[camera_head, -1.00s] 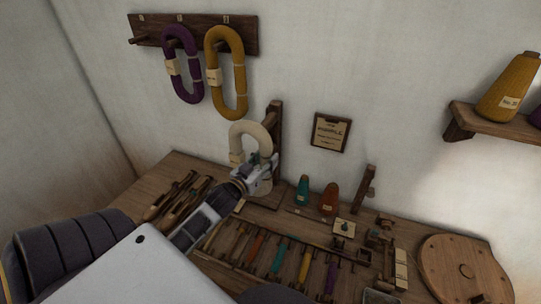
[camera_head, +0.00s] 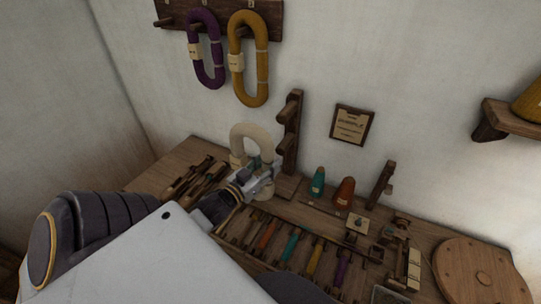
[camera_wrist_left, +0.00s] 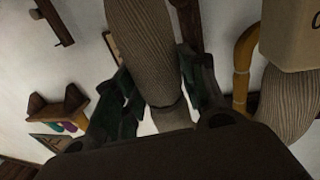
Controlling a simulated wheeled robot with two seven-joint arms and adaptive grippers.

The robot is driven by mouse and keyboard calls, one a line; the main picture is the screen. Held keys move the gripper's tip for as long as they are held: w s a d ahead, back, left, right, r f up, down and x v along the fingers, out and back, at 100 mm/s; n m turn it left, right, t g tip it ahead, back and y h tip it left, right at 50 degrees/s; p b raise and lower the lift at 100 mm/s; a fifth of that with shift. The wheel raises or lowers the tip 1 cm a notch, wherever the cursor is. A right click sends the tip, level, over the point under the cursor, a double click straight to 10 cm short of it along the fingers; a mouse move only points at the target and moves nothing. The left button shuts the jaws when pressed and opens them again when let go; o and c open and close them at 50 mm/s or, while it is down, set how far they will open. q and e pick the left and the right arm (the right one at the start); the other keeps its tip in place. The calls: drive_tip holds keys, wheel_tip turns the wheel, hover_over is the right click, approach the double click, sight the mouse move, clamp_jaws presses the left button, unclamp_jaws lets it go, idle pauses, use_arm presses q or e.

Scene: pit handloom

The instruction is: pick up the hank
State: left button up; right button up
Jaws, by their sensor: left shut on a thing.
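A cream hank (camera_head: 249,131) stands upright, held above the bench to the left of a wooden post (camera_head: 290,140). My left gripper (camera_head: 262,174) is shut on its lower right side. In the left wrist view, a ribbed strand of the hank (camera_wrist_left: 147,35) passes between the fingers of my left gripper (camera_wrist_left: 160,88). The hank's other side shows at the right edge with a paper label (camera_wrist_left: 292,32). The hank's bottom is partly hidden by the gripper in the head view. My right gripper is not in view.
A purple hank (camera_head: 206,55) and a yellow hank (camera_head: 247,60) hang on a wall rail (camera_head: 270,12). The bench holds wooden shuttles (camera_head: 195,179), a teal cone (camera_head: 317,183), an orange cone (camera_head: 344,193), several coloured bobbins (camera_head: 290,247) and a round board (camera_head: 478,278). A shelf (camera_head: 504,123) juts out at right.

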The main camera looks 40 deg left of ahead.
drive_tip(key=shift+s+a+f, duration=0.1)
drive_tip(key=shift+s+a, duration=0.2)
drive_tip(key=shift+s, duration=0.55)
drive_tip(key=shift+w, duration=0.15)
